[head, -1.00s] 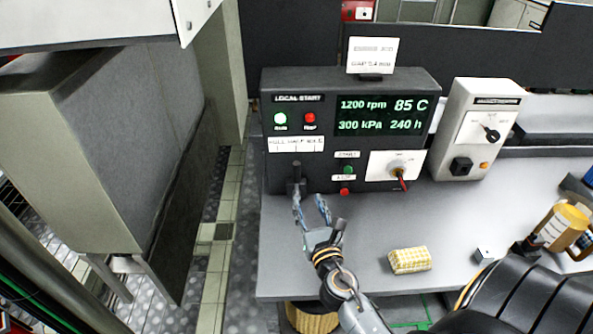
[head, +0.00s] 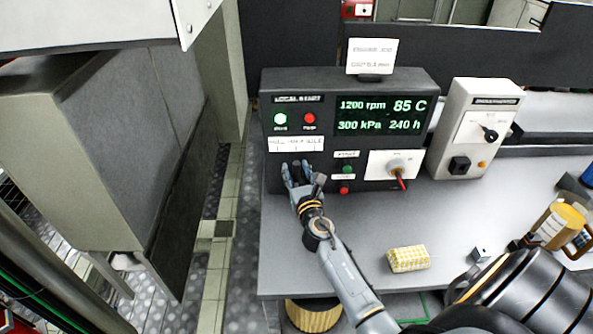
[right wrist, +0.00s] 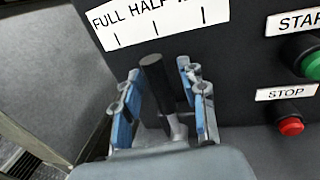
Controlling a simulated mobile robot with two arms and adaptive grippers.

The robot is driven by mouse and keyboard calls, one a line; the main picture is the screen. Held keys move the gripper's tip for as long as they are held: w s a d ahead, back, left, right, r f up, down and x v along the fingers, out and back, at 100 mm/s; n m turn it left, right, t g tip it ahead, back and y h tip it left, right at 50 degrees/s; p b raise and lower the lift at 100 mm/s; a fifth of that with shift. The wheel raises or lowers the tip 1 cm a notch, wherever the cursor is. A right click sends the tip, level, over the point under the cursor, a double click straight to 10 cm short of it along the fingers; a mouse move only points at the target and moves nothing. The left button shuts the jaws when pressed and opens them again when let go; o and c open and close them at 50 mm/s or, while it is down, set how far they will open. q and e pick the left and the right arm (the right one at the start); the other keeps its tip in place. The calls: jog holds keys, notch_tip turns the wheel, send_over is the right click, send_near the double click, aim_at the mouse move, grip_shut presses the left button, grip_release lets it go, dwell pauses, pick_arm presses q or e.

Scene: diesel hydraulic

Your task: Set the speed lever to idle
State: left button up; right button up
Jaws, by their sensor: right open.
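The speed lever is a dark upright handle on the front of the black control panel (head: 350,90), below a white label strip (head: 296,144). In the right wrist view the lever (right wrist: 158,84) has a black grip on a grey stem. The label reads FULL, HALF and a cut-off third word. The grip's top appears below the HALF tick, but its exact setting is hard to tell. My right gripper (right wrist: 163,98) is open, with its blue-padded fingers on either side of the lever. Contact is not clear. In the head view my right gripper (head: 297,174) largely hides the lever.
Right of the lever are a green start button (head: 347,170), a red stop button (head: 345,190) and a red-pointer knob (head: 398,172). The display (head: 381,115) reads 1200 rpm.

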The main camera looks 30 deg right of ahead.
grip_shut()
jog(key=shift+s+d+f+m+b, duration=0.2)
jog(key=shift+d+f+m+b, duration=0.3)
jog(key=shift+b, duration=0.4)
jog(key=d+m+b, duration=0.1)
jog(key=b, duration=0.1)
jog(key=s+d+m+b, duration=0.1)
jog(key=m, duration=0.1)
jog(key=s+d+f+m+h+b, duration=0.1)
jog(key=m+b, duration=0.1)
jog(key=shift+s+t+b, duration=0.1)
jog(key=shift+t+b, duration=0.2)
jog(key=shift+b, duration=0.05)
